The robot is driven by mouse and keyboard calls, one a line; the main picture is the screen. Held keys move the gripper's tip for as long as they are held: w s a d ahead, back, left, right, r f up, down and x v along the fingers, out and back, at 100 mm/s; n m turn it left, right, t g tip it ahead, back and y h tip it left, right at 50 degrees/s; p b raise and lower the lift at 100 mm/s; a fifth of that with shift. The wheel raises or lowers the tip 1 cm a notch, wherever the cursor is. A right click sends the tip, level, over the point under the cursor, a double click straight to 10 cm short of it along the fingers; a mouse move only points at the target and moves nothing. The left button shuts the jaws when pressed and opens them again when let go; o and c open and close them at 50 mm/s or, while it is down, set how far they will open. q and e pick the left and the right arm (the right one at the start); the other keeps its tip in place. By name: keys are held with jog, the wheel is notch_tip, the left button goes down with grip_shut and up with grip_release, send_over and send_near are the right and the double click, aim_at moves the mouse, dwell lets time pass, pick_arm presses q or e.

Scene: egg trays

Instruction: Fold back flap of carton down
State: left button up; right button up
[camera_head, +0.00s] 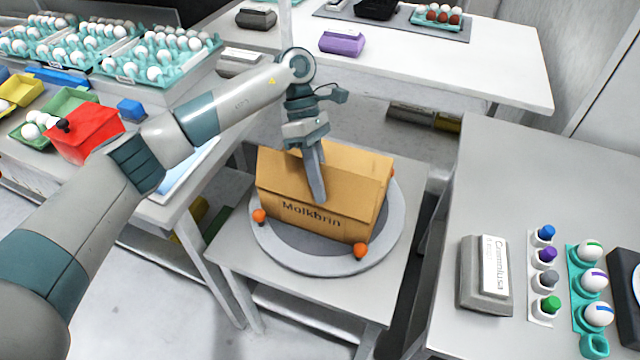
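A brown cardboard carton (285,205) marked "Molkbrin" stands upright on a round grey turntable (275,258). Its upper panels are partly covered by my gripper, and I cannot tell how far the back flap is folded. My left gripper (318,193) reaches down from above, with its fingers pointing down over the middle of the carton's top. The fingers look close together, with nothing seen between them. They overlap the carton's top in this view; whether they touch it is unclear. My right gripper is not in view.
Orange knobs (361,251) sit around the carton on the turntable. A red box (87,133) and egg trays (160,62) are on the left table. A grey device (484,276) and several coloured-capped items lie on the right table (540,190). A purple case (341,43) lies behind.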

pick_arm(q)
jog(key=shift+o, duration=0.3)
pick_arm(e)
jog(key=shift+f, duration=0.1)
